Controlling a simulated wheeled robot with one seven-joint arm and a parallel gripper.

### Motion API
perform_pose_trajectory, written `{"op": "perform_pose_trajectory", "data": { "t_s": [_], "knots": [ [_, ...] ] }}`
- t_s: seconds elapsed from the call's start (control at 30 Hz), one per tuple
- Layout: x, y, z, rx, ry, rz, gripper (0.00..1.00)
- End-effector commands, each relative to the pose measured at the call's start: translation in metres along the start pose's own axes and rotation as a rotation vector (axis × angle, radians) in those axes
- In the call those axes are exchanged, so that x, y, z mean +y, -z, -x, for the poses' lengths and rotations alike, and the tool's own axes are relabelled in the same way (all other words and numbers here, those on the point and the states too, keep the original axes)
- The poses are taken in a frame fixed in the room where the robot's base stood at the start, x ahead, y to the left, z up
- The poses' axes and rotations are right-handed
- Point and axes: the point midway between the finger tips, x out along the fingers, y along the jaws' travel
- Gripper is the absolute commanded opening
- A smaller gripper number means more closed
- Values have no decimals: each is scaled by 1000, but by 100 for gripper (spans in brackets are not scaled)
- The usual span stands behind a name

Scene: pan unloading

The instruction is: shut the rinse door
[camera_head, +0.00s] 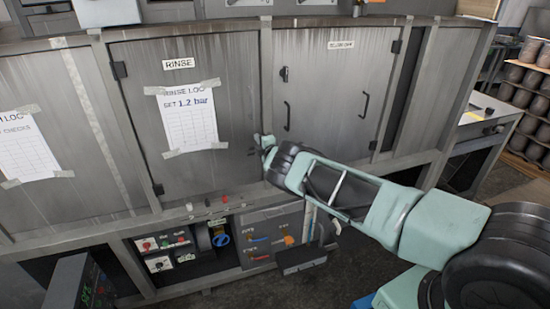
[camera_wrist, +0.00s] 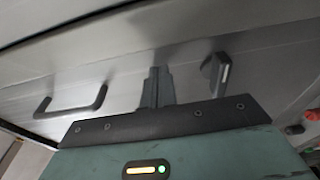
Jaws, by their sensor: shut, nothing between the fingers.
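The rinse door (camera_head: 235,80) is a grey metal panel with a RINSE label and a taped log sheet, left of centre in the head view. It looks flush or nearly flush with its frame; I cannot tell whether a small gap is left. My gripper (camera_head: 265,143) is at its right edge, low down. In the wrist view my gripper (camera_wrist: 157,75) is shut and empty, its fingers together close to a grey metal surface. A dark bar handle (camera_wrist: 72,104) is left of the fingers and a dark latch (camera_wrist: 216,74) is right of them. Contact is unclear.
A second closed door (camera_head: 335,80) with a handle stands to the right. Below are red knobs (camera_head: 223,199) and a control panel (camera_head: 268,232) with coloured levers. Shelves of brown pots (camera_head: 535,95) stand far right.

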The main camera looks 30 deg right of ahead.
Motion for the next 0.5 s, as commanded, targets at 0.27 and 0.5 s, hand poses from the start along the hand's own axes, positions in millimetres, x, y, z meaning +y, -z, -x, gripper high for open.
{"op": "perform_pose_trajectory", "data": {
  "t_s": [0.27, 0.5],
  "knots": [
    [-5, 3, 39, 0, 8, -2, 0],
    [-6, 4, 76, 0, 10, -3, 0]
  ]
}}
